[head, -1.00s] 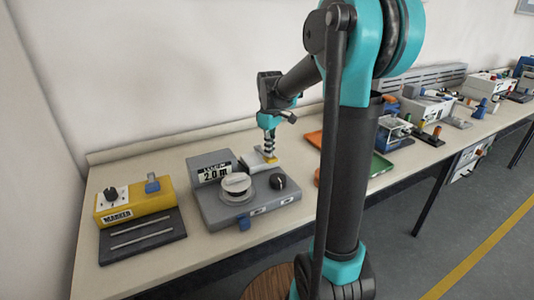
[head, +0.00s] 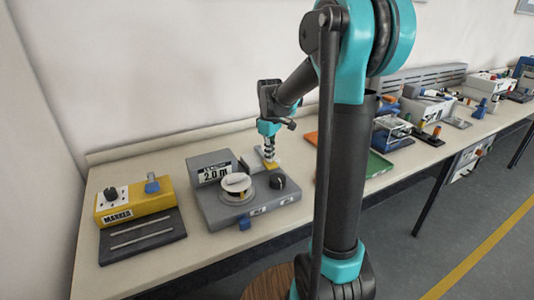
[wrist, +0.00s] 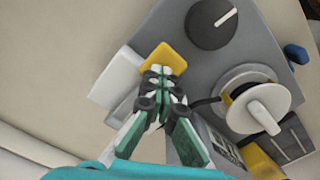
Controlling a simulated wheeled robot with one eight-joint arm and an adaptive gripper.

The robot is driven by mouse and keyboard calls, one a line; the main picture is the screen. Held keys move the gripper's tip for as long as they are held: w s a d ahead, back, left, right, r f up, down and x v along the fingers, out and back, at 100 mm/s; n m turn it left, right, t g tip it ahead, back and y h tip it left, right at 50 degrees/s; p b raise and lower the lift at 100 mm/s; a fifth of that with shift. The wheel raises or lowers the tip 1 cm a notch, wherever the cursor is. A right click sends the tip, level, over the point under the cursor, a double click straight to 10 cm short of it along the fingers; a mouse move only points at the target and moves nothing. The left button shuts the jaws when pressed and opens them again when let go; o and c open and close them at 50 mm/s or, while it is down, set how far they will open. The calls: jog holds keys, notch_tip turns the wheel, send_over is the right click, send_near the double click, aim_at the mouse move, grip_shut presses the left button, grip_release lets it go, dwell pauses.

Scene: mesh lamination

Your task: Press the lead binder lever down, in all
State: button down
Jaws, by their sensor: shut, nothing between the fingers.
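The grey machine (head: 225,215) with a 2.0 m display (head: 213,173) carries a yellow pad (head: 273,165) at its back right edge, which looks like the end of the lever. The pad also shows in the wrist view (wrist: 172,58), next to a pale plate (wrist: 112,78). My gripper (head: 269,159) points down at the pad with its fingers closed together and nothing between them. In the wrist view, the fingertips (wrist: 163,72) overlap the pad's near edge. I cannot tell for certain whether they touch it, and they hide part of it.
A white spool (head: 236,184) and a dark knob (head: 277,181) stand on the machine close to my gripper. A yellow marker unit (head: 135,206) is to the left. Orange and green trays (head: 378,164) and more devices line the bench to the right.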

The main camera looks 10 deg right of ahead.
notch_tip(320, 180, up, 9)
dwell(0.8)
dwell(0.6)
